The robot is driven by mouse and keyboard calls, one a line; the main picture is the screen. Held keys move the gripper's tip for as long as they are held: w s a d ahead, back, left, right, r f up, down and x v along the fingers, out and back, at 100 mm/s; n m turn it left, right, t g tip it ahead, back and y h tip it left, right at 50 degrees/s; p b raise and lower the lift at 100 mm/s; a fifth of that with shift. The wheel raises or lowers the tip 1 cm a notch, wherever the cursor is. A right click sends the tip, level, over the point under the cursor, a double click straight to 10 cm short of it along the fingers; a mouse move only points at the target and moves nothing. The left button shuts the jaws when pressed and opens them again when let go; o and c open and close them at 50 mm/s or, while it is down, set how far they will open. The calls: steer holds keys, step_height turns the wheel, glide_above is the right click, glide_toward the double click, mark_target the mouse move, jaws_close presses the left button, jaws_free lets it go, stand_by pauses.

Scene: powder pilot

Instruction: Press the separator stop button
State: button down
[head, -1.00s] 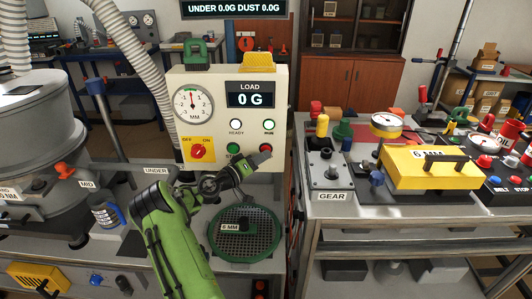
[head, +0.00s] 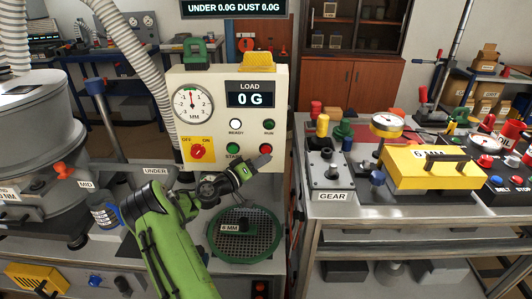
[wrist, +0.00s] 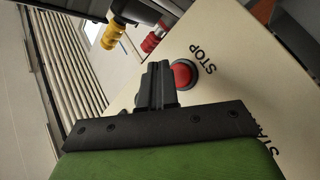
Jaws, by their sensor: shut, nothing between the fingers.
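The red stop button (head: 266,149) is at the lower right of the cream control panel (head: 210,88). In the wrist view the red button (wrist: 184,74) sits beside the word STOP, its left edge partly hidden by my fingers. My gripper (head: 262,160) is shut and empty, its tip just below and in front of the button. In the wrist view the shut fingers (wrist: 157,84) point at the panel near the button; I cannot tell whether they touch it. The RUN lamp (head: 269,125) is dark green, and the READY lamp (head: 236,125) is white. The load display (head: 250,94) reads 0 G.
A green button (head: 233,149) and a yellow OFF/ON switch (head: 197,150) are left of the stop button. A round green sieve (head: 247,253) lies below my gripper. The right-hand bench holds a grey GEAR box (head: 330,170) and a yellow 6 MM block (head: 430,168).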

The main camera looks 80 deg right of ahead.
steer(key=a+b, duration=0.1)
steer(key=a, duration=0.1)
steer(key=s+a+b, duration=0.1)
steer(key=a, duration=0.2)
steer(key=shift+s+a, duration=0.1)
steer(key=shift+a, duration=0.25)
stand_by(0.6)
